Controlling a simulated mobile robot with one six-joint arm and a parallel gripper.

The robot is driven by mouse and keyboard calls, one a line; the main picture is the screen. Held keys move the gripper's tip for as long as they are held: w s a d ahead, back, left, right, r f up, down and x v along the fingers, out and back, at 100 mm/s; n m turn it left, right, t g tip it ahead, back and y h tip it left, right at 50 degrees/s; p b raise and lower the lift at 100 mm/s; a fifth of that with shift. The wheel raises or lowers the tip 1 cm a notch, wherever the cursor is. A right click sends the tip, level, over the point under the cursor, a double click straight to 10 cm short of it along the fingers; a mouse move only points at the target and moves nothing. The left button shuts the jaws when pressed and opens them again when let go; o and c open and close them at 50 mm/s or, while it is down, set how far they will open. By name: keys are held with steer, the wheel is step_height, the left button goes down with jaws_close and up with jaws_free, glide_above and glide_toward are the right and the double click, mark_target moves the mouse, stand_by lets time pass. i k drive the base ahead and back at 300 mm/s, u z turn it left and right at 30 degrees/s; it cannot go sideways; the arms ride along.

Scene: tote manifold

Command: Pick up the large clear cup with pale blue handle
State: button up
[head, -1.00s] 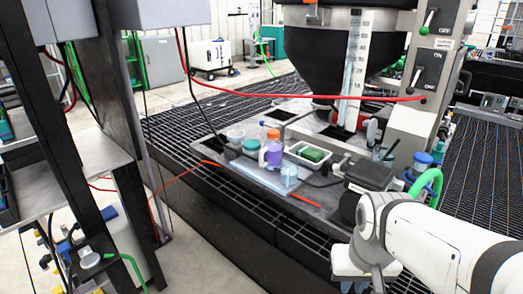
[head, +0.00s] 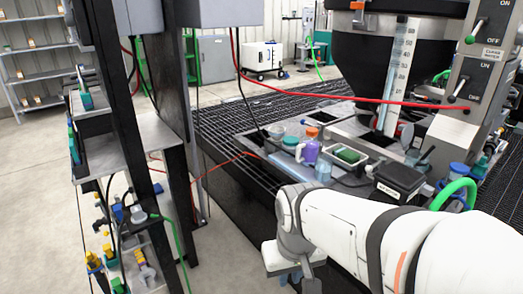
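A pale blue, see-through cup (head: 323,171) stands at the front of the cluttered grey work surface (head: 262,160), right of centre. It may be the large clear cup; its handle cannot be made out. Another clear vessel (head: 412,157) stands further right, small in the view. My gripper (head: 292,282) is at the bottom edge, in front of the work surface and well apart from both. Its fingers are mostly cut off by the frame, so its opening does not show.
A purple jug with an orange top (head: 310,150), a tray with a green item (head: 348,156) and a black box (head: 400,178) stand near the cup. A red cable (head: 330,97) crosses above. A dark post and shelves (head: 135,160) stand left.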

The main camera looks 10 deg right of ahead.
mark_target(325, 162)
steer(key=z, duration=0.05)
steer(key=i, duration=1)
steer(key=u, duration=0.05)
